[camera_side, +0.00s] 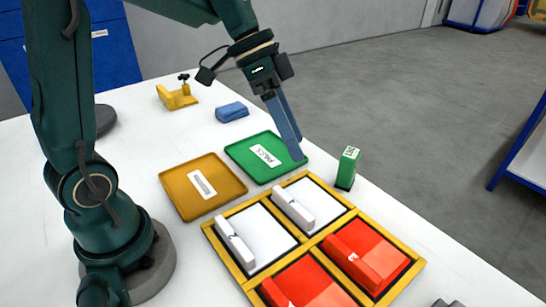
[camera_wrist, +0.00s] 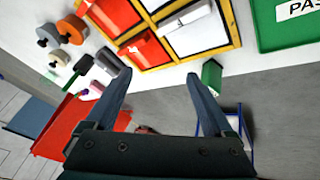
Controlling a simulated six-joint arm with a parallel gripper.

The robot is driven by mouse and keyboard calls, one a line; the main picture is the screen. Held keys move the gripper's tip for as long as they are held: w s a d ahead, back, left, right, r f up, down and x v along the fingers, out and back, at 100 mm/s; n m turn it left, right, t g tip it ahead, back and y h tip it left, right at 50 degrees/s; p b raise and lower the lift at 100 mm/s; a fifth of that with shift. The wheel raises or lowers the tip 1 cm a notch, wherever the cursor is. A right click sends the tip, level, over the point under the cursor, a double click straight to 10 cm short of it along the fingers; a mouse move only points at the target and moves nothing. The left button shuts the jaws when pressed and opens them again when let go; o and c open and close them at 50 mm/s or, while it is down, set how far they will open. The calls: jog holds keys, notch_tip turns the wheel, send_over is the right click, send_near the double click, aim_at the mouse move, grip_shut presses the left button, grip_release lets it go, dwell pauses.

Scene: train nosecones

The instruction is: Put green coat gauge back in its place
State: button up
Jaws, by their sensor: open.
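The green coat gauge (camera_side: 348,168) is a small upright green block with a white label on top. It stands on the white table near its right edge, just right of the green tray. In the wrist view the green block (camera_wrist: 211,76) is just beyond the right fingertip, partly hidden by that finger. My gripper (camera_side: 297,157) is open and empty, pointing down above the right edge of the green tray, left of the gauge. In the wrist view the fingers (camera_wrist: 158,75) are spread wide with nothing between them.
A green tray (camera_side: 244,148) and a yellow tray (camera_side: 181,201) lie flat behind a yellow-framed rack (camera_side: 304,241) of red and white panels. A blue block (camera_side: 232,111) and a yellow fixture (camera_side: 178,97) stand farther back. Several round parts (camera_wrist: 72,29) lie beyond the rack.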

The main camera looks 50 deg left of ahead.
jog(key=s+a+n+t+y, duration=0.2)
jog(key=s+n+y, duration=0.3)
jog(key=s, duration=0.7)
jog(key=n+t, duration=0.1)
jog(key=n, duration=0.1)
jog(key=shift+s+a+f+n+t+y, duration=0.25)
jog(key=shift+s+a+n+t+y, duration=0.05)
jog(key=shift+s+a, duration=0.1)
